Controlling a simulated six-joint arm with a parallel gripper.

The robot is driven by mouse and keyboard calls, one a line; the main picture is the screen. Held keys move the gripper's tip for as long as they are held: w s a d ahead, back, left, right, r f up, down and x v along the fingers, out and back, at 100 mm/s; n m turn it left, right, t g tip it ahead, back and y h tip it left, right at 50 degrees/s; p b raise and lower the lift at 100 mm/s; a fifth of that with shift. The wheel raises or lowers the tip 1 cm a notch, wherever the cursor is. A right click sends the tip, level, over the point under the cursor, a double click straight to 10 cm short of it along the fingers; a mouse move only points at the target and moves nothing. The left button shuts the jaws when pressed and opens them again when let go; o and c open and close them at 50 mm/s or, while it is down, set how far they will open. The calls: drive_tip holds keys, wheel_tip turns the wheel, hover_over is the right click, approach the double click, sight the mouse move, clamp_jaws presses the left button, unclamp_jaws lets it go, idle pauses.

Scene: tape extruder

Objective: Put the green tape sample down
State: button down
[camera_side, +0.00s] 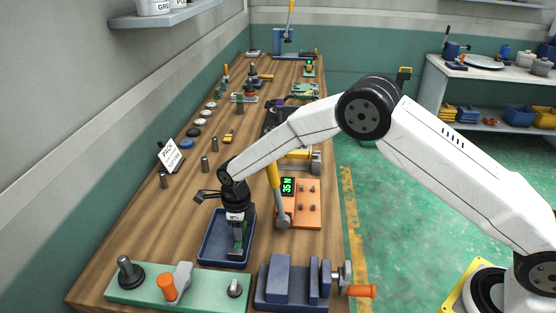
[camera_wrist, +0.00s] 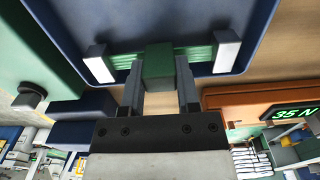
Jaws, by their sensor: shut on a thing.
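The green tape sample (camera_wrist: 160,62) shows in the wrist view as green strips with a white block at each end and a dark green block in the middle. My gripper (camera_wrist: 159,92) is shut on that middle block. In the side view my gripper (camera_side: 238,240) points down inside the blue tray (camera_side: 206,245), and a bit of green shows at its tips. The tray's blue rim also shows in the wrist view (camera_wrist: 262,35). I cannot tell whether the sample touches the tray floor.
A green base with posts and an orange knob (camera_side: 167,287) stands in front of the tray. A blue vise (camera_side: 290,282) is at the front right. An orange tester reading 35 N (camera_side: 306,205) stands right of the tray. Small cylinders and a sign (camera_side: 170,154) are behind it.

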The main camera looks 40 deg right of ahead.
drive_tip(key=shift+f, duration=0.35)
drive_tip(key=shift+c, duration=1.6)
unclamp_jaws()
drive_tip(key=shift+r, duration=0.2)
wheel_tip(320, 180, up, 12)
drive_tip(key=shift+s, duration=0.1)
